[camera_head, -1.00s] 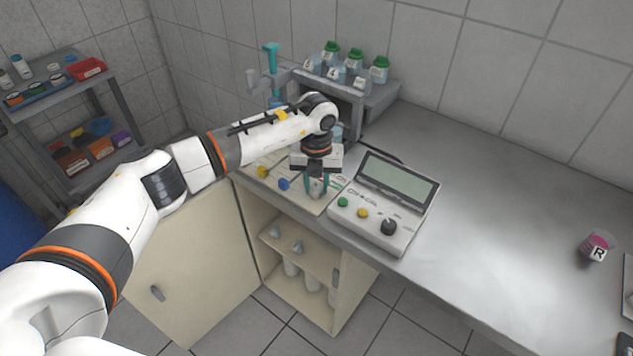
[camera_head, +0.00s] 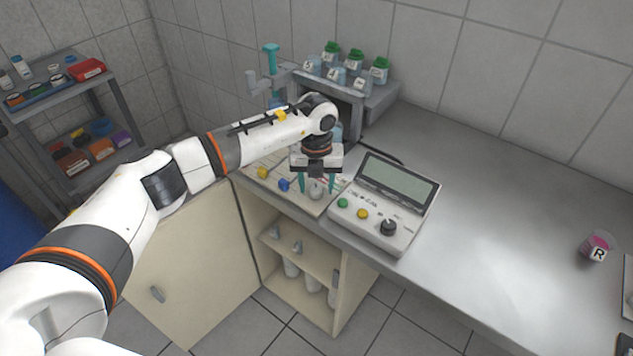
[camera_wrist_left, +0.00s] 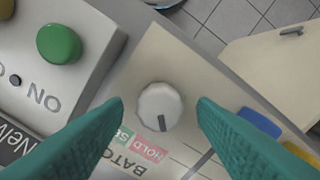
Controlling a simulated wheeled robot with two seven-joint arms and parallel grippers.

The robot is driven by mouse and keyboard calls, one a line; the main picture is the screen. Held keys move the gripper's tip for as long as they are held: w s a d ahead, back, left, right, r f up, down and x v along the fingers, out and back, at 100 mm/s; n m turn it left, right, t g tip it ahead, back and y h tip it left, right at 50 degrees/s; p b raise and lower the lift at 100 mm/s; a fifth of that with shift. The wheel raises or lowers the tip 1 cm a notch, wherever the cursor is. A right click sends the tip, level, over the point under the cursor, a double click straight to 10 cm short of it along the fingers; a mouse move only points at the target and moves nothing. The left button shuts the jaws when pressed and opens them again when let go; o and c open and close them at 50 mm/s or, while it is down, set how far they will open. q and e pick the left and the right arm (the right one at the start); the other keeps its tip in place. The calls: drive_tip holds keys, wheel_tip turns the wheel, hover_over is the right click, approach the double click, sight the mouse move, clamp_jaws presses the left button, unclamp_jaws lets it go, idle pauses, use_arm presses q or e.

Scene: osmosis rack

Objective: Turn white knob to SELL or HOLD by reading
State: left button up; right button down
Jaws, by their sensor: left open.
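The white knob (camera_head: 316,191) sits on a beige panel at the bench's front edge. In the left wrist view the knob (camera_wrist_left: 158,104) carries a dark pointer mark facing down the picture, slightly right. Below it are a red HOLD label (camera_wrist_left: 149,150) and a green label (camera_wrist_left: 122,138), partly hidden by a finger. My left gripper (camera_head: 316,188) is open above the panel, its teal fingers on either side of the knob with gaps. The meter (camera_head: 378,228) stands right of the panel; no reading is legible on its grey screen (camera_head: 398,183). My right gripper is out of view.
Blue (camera_head: 284,185) and yellow (camera_head: 262,172) knobs lie left on the panel. Behind stands a grey rack (camera_head: 380,98) with green-capped bottles. A pink-topped jar (camera_head: 598,246) marked R is far right; the bench between is clear.

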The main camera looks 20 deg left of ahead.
sight(317, 188)
use_arm(q)
drive_tip(key=shift+r, duration=0.1)
wheel_tip(317, 188, up, 12)
drive_tip(key=b, duration=0.2)
idle(0.4)
